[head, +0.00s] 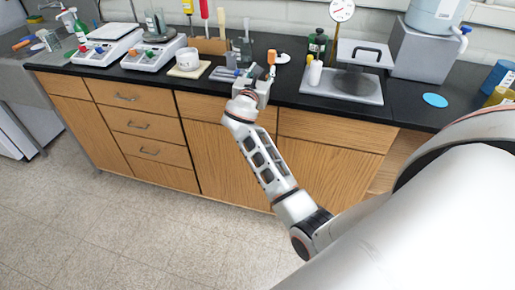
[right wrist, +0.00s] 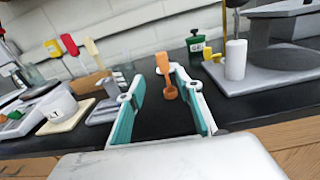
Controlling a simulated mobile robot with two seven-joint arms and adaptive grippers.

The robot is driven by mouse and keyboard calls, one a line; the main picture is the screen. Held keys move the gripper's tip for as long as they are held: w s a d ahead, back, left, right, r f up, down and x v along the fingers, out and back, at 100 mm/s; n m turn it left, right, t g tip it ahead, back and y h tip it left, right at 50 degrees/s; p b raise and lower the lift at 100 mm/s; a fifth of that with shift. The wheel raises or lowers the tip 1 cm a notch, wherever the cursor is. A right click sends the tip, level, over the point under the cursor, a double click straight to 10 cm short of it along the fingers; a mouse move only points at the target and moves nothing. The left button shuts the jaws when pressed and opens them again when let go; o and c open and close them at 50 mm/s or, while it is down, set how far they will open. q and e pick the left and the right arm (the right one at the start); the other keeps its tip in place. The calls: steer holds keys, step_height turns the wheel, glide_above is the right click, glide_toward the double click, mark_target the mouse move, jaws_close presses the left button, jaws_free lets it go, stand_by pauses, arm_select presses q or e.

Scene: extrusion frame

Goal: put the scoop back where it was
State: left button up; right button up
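The scoop is an orange-brown piece with a long handle and a small round bowl (right wrist: 170,93). In the right wrist view it shows between the far ends of my right gripper's fingers (right wrist: 155,77), closer to the right finger. The teal-padded fingers are spread, with a gap to the scoop on the left side. In the head view the scoop (head: 271,57) shows upright at the right side of my right gripper (head: 257,74), over the black counter. I cannot tell whether it touches a finger or the counter. My left gripper is not in view.
A small white dish (head: 283,58) is just beyond the scoop. A white mortar (head: 188,58) and two balances (head: 105,45) are to the left. A blue disc (head: 435,100) lies far right.

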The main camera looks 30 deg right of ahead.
steer(key=s+a+f+m+t+y, duration=0.1)
steer(key=s+a+f+m+y, duration=0.4)
steer(key=s+a+f, duration=0.5)
steer(key=s+a+f+m+y, duration=0.5)
steer(key=f, duration=0.8)
steer(key=s+a+f+m+y, duration=0.2)
steer(key=s+a+f+m, duration=0.1)
steer(key=s, duration=0.3)
steer(key=s+a+f+m+g+y, duration=0.1)
steer(key=s+a+f+m, duration=0.3)
steer(key=s, duration=0.3)
steer(key=s+a+f+m+g+y, duration=0.1)
steer(key=s+a+f+m+y, duration=0.1)
steer(key=s, duration=0.5)
step_height(320, 180, down, 3)
steer(key=a+m, duration=0.1)
steer(key=m, duration=0.1)
steer(key=shift+a+f+m+y, duration=0.15)
steer(key=shift+a+m+y, duration=0.05)
steer(key=shift+m+y, duration=0.1)
steer(key=shift+c, duration=1)
